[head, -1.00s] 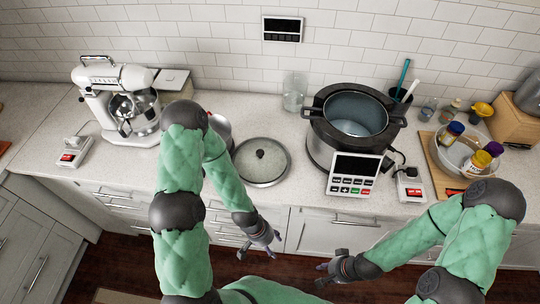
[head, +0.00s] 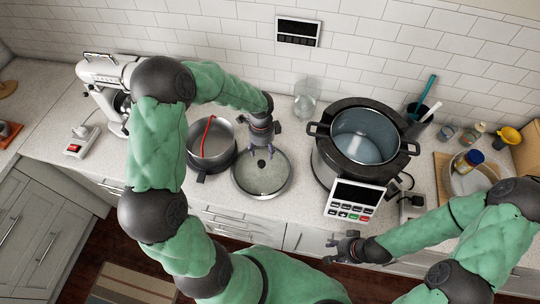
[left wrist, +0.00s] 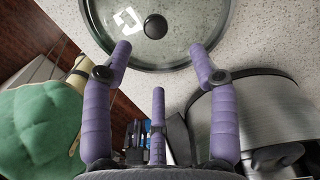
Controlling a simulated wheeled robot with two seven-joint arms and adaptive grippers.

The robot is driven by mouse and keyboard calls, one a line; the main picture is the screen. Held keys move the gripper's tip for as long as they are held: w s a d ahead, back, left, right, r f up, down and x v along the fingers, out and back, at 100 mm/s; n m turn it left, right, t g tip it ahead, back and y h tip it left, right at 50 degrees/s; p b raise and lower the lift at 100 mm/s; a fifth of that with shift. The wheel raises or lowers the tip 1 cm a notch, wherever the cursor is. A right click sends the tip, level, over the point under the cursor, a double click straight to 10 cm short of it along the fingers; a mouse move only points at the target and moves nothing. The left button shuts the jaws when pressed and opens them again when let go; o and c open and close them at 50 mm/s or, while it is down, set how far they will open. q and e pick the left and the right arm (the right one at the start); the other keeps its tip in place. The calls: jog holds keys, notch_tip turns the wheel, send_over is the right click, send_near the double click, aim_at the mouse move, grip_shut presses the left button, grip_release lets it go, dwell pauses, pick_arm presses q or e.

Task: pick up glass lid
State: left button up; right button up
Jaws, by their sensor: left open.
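The round glass lid (head: 258,186) with a dark knob (head: 261,163) lies flat on the counter between a steel pan and the cooker. My left gripper (head: 263,149) is over the lid, close to the knob. In the left wrist view, the lid (left wrist: 172,48) and its knob (left wrist: 155,26) are at the top. There my left gripper (left wrist: 161,47) has its purple fingers spread, with nothing between them; the knob is beyond the fingertips. My right gripper (head: 344,247) hangs in front of the counter, apart from the lid, too small to judge.
A steel pan (head: 221,160) with a red item stands left of the lid. The black cooker with a pot (head: 365,135) and a keypad panel (head: 355,199) stand close on the right. A glass jar (head: 305,100) is behind. A stand mixer (head: 101,75) is at left.

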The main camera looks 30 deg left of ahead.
aim_at(261, 162)
pick_arm(q)
jog(key=shift+a+r, duration=0.15)
notch_tip(261, 162, down, 5)
jog(key=shift+f, duration=0.1)
jog(key=shift+s+f, duration=0.3)
jog(key=shift+f, duration=0.1)
notch_tip(261, 162, down, 4)
jog(key=shift+a+f, duration=0.15)
grip_shut()
